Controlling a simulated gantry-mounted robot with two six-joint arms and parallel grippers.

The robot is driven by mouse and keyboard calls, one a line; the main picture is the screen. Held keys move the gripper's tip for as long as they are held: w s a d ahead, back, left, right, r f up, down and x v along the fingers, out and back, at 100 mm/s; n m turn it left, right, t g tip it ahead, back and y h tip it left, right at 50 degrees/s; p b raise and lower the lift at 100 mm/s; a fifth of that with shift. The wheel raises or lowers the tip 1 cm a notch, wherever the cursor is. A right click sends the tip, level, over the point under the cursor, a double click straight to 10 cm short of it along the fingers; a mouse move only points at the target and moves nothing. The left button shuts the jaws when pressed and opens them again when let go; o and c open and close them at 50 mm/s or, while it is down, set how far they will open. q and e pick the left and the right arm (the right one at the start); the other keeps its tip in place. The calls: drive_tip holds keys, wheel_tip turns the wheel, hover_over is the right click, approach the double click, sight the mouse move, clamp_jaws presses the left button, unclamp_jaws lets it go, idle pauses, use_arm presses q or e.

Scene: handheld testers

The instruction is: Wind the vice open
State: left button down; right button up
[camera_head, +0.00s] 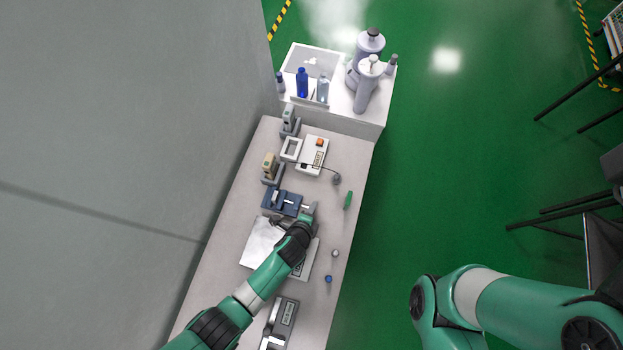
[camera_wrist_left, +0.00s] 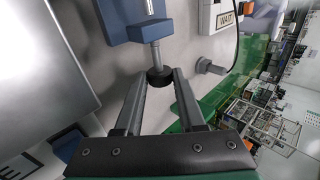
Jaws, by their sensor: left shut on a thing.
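The blue vice (camera_head: 279,202) sits on the bench, just beyond my left gripper (camera_head: 309,211). In the left wrist view, part of the vice's blue body (camera_wrist_left: 130,18) shows at the top. Its metal screw runs down to a round black knob (camera_wrist_left: 159,77). My left gripper (camera_wrist_left: 160,75) has a finger on each side of this knob and is shut on it. The vice jaws are only partly visible. My right arm shows at the lower right of the head view, but its gripper is out of the picture.
A white tester (camera_head: 313,155) with an orange button stands beyond the vice. A green object (camera_head: 348,199) and a blue-topped knob (camera_head: 328,279) lie near the right edge. A grey device (camera_head: 285,318) is nearer. Bottles (camera_head: 302,82) stand at the back.

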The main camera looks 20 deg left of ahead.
use_arm(q)
drive_tip(key=shift+w+r+g+p, duration=0.15)
drive_tip(key=shift+r+g+p, duration=0.2)
drive_tip(key=shift+g+p, duration=0.2)
drive_tip(key=shift+w+g, duration=0.1)
drive_tip(key=shift+g, duration=0.25)
drive_tip(key=shift+w+g, duration=0.1)
drive_tip(key=shift+g, duration=0.3)
drive_tip(key=shift+w+f+g+b, duration=0.15)
drive_tip(key=shift+g+b, duration=0.25)
drive_tip(key=shift+g, duration=0.3)
drive_tip(key=shift+g+b, duration=1)
drive_tip(key=shift+g, duration=0.3)
drive_tip(key=c, duration=0.8)
unclamp_jaws()
drive_tip(key=shift+o, duration=0.2)
